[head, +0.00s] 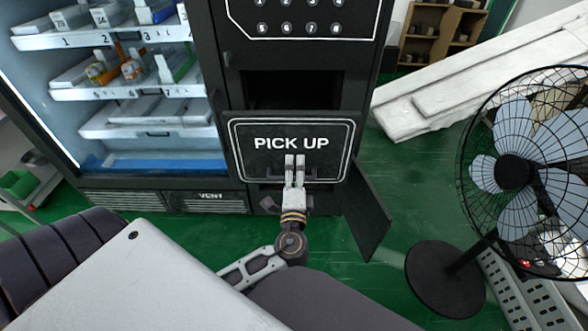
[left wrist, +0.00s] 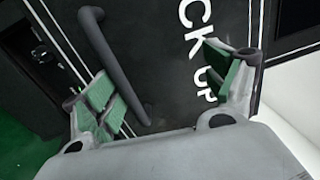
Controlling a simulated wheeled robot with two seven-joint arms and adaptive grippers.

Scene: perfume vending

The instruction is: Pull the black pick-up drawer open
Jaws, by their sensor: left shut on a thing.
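The black pick-up drawer (head: 250,160) shows its front with a white border and the words PICK UP, below a dark opening in the vending machine. My left gripper (head: 295,160) is at the lower middle of this front, its fingers close together over the handle area. In the left wrist view, the dark bar handle (left wrist: 103,50) runs slantwise across the drawer front (left wrist: 165,55), and my left gripper (left wrist: 170,88) has its green-padded fingers on either side of it. My left gripper is shut on the handle. How far the drawer stands out is hard to tell. My right gripper is out of view.
A black panel (head: 366,208) stands out at the lower right of the drawer. A fan (head: 512,170) stands on the right. Lit shelves (head: 120,90) with goods are on the left. Green floor (head: 410,200) shows between panel and fan.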

